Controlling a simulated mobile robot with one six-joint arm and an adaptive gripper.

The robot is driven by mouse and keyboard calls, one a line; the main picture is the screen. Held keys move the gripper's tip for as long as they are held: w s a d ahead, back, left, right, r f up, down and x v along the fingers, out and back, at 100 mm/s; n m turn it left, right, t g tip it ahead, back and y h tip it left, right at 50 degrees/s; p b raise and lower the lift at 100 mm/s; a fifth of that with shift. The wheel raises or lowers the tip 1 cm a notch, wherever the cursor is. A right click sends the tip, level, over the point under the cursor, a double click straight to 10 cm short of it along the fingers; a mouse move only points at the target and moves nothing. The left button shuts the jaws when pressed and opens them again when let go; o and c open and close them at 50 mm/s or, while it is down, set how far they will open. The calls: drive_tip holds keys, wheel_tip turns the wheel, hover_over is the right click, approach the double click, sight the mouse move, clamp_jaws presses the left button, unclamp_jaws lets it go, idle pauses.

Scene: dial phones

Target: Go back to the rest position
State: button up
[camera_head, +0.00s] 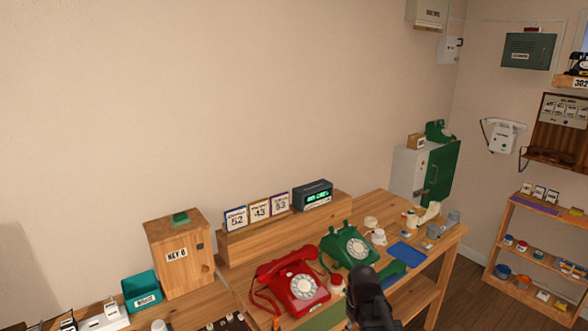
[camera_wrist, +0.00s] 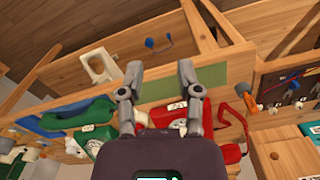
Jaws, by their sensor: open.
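My gripper (camera_wrist: 160,80) shows in the wrist view with its two fingers apart and nothing between them. In the head view my dark wrist and gripper (camera_head: 369,297) are at the bottom, in front of the table, just right of the red dial phone (camera_head: 300,285) and below the green dial phone (camera_head: 347,246). The fingertips are hidden there. The red phone also shows in the wrist view (camera_wrist: 190,112), behind the fingers. A dark green handset (camera_wrist: 75,116) lies at the left in the wrist view.
A low shelf unit (camera_head: 537,257) stands right, past open floor.

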drive_tip(key=s+m, duration=0.3)
drive_tip(key=s, duration=0.2)
drive_tip(key=shift+f+m, duration=0.1)
drive_tip(key=shift+m, duration=0.2)
idle(1.2)
